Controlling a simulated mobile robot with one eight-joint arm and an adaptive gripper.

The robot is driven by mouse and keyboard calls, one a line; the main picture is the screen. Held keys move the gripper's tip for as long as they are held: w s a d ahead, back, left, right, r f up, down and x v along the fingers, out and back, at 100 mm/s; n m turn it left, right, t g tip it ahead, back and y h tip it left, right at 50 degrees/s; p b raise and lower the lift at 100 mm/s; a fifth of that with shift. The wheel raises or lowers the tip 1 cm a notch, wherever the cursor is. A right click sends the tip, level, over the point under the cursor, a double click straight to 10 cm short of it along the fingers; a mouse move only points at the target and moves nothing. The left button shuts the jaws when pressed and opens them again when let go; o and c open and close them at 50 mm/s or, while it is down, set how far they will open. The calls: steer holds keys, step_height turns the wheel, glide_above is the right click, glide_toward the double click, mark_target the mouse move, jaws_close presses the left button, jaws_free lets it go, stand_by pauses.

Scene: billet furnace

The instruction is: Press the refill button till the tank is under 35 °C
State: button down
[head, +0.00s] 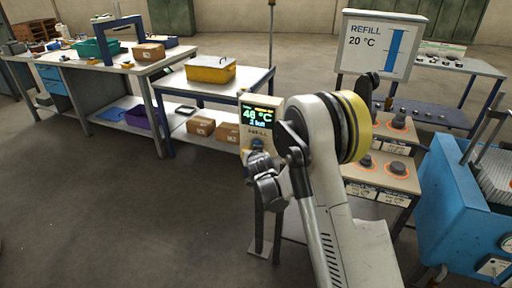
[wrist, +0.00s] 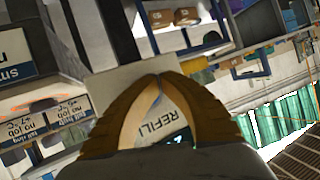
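The refill post (head: 247,150) stands left of my arm, with a small dark display (head: 261,114) showing green digits that look like 46 °C. The word REFILL is printed below it. A bluish round part, probably the refill button (head: 257,144), shows under the word, partly covered by my gripper (head: 262,165). In the wrist view, my gripper (wrist: 158,84) has its fingertips together in front of the pale REFILL panel (wrist: 112,85). Its fingers hide the button there, and I cannot tell whether they touch it.
A REFILL sign (head: 376,45) reads 20 °C beside a blue bar. A blue tank-like box (head: 470,215) with a gauge stands at the right. A stand with several dark knobs (head: 397,168) is behind my arm. Benches line the back left. The left foreground floor is clear.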

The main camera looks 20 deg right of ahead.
steer(key=shift+w+d, duration=0.35)
steer(key=shift+w, duration=0.1)
stand_by(0.7)
steer(key=shift+a, duration=0.1)
steer(key=shift+s+a, duration=0.5)
steer(key=shift+s, duration=0.3)
steer(key=shift+s+a, duration=0.75)
steer(key=shift+s, duration=0.3)
steer(key=shift+s+a, duration=0.75)
steer(key=shift+s, duration=0.25)
